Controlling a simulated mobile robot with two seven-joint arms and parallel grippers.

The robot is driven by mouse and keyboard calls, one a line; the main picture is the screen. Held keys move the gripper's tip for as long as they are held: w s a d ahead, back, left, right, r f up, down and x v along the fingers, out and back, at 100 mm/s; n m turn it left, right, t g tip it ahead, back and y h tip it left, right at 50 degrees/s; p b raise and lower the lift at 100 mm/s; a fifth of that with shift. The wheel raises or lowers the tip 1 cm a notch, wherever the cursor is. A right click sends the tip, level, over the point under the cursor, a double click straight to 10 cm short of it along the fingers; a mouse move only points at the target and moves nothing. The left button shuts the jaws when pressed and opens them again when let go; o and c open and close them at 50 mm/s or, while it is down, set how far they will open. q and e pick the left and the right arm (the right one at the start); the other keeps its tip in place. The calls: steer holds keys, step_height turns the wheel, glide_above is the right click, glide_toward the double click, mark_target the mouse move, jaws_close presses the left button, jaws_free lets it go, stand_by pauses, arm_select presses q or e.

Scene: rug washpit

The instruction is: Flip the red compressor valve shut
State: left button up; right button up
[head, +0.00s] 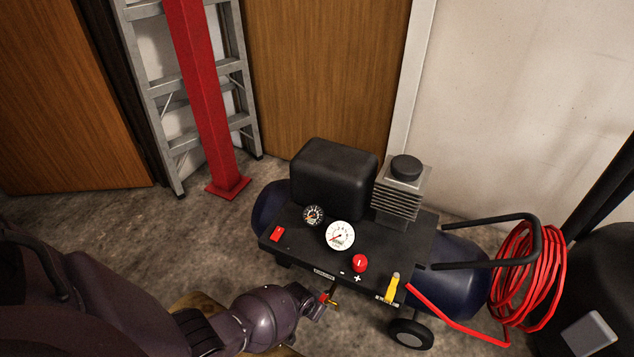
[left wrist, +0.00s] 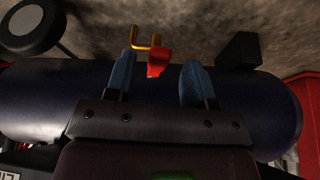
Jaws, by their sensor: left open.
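The compressor (head: 340,240) has a dark blue tank (head: 455,285) and a black top panel. The red compressor valve (head: 323,298) is a small red handle on a brass fitting (head: 334,305), low at the front of the panel. My left gripper (head: 316,301) is right at the valve, and its fingers are hard to make out in the head view. In the left wrist view, the left gripper (left wrist: 161,68) is open with blue fingertips. The red handle (left wrist: 158,62) shows between them, closer to the left-hand finger; contact is unclear. The brass fitting (left wrist: 146,41) is beyond. My right gripper is not in view.
The panel carries two gauges (head: 340,236), a red knob (head: 359,263), a red switch (head: 277,234) and a yellow-handled part (head: 392,288). A coiled red hose (head: 527,275) hangs at the right. A ladder (head: 160,85) and red post (head: 203,90) stand behind. Bare floor (head: 160,235) lies left.

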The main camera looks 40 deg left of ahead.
arm_select(q)
steer(key=shift+w+f, duration=0.15)
steer(key=shift+f, duration=0.35)
steer(key=shift+w, duration=0.15)
jaws_close()
